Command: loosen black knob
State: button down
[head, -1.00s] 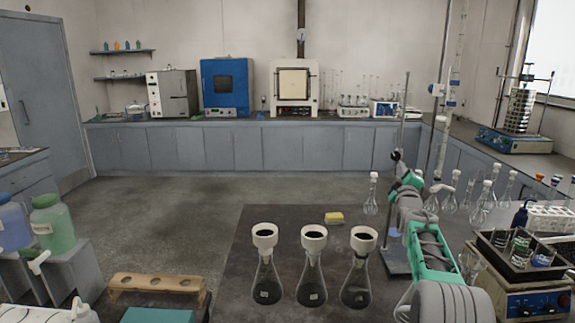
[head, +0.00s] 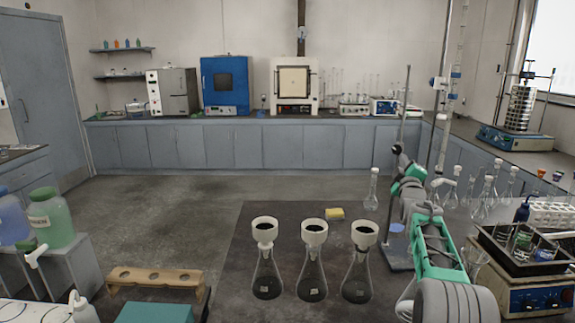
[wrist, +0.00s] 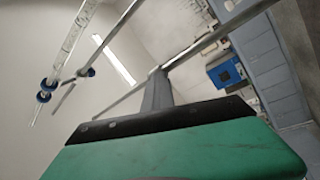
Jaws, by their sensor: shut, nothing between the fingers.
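The sieve shaker (head: 519,108) stands on the far right bench by the window, with a blue base (head: 515,138), a stack of metal sieves, upright rods and a crossbar on top. Its knobs are too small in the head view to tell which is the black knob. My gripper (wrist: 157,78) shows in the wrist view as a grey finger shape beyond a green and black housing. It is shut and empty, and no part of the shaker is near it. In the head view my arm reaches forward at the right, well short of the shaker.
A dark table in front holds three flasks with white funnels (head: 314,231), a yellow sponge (head: 335,213) and, beside my arm, a retort stand (head: 406,110). Glass flasks and a box device (head: 540,296) stand at the right. Open floor (head: 180,225) lies left of the table.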

jog(key=shift+s+d+r+b, duration=0.15)
jog(key=shift+d+r+b, duration=0.05)
jog(key=shift+r+b, duration=0.4)
jog(key=shift+s+d+r+b, duration=0.15)
jog(key=shift+r+b, duration=0.45)
jog(key=shift+f, duration=0.2)
jog(key=s+a+b, duration=0.1)
jog(key=b, duration=0.2)
jog(key=s+a+b, duration=0.1)
jog(key=s+b, duration=0.1)
jog(key=b, duration=0.1)
jog(key=s+a+b, duration=0.1)
jog(key=s+b, duration=0.1)
jog(key=b, duration=0.2)
jog(key=shift+f, duration=0.1)
